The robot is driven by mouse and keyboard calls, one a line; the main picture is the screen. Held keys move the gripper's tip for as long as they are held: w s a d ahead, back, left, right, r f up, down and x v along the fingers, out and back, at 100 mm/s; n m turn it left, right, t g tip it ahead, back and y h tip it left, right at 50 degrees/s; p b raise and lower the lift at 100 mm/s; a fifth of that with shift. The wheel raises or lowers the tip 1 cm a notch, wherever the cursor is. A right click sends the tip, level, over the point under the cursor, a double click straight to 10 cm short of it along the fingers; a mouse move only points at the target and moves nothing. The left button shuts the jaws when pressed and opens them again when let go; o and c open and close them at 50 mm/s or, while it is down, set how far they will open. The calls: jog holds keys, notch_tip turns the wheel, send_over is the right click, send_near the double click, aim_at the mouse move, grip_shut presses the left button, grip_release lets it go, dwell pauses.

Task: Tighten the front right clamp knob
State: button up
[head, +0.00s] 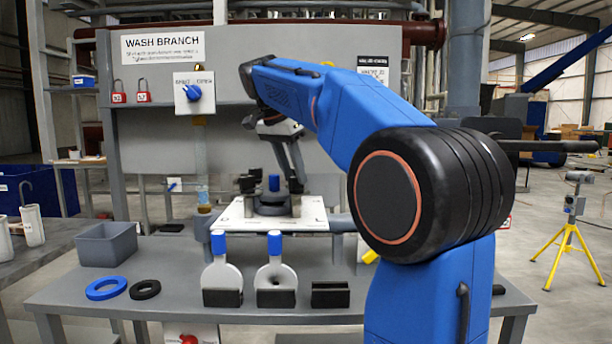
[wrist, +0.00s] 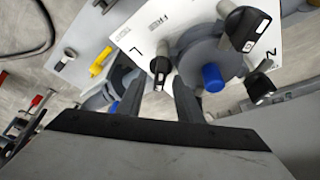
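A white plate (head: 235,214) on the bench carries a grey round housing with a blue centre knob (head: 274,183). In the wrist view, black clamp knobs stand around this blue knob (wrist: 212,78). One black clamp knob (wrist: 160,72) appears between and just beyond my fingertips. Another knob (wrist: 245,28) stands at the upper right and a third (wrist: 262,88) at the right. I cannot tell for certain which is the front right one. My gripper (wrist: 159,90) is open with two dark fingers apart, and no contact shows. In the head view my gripper (head: 290,172) points down over the plate's right side.
Two blue-topped holders (head: 220,275) stand on the bench front, with a black block (head: 330,294) beside them. A grey bin (head: 106,244), a blue ring (head: 106,288) and a black ring (head: 145,289) are at the left. A grey panel (head: 150,150) rises behind the plate.

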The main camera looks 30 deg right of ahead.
jog(key=shift+d+f, duration=0.15)
jog(key=shift+f, duration=0.2)
grip_shut()
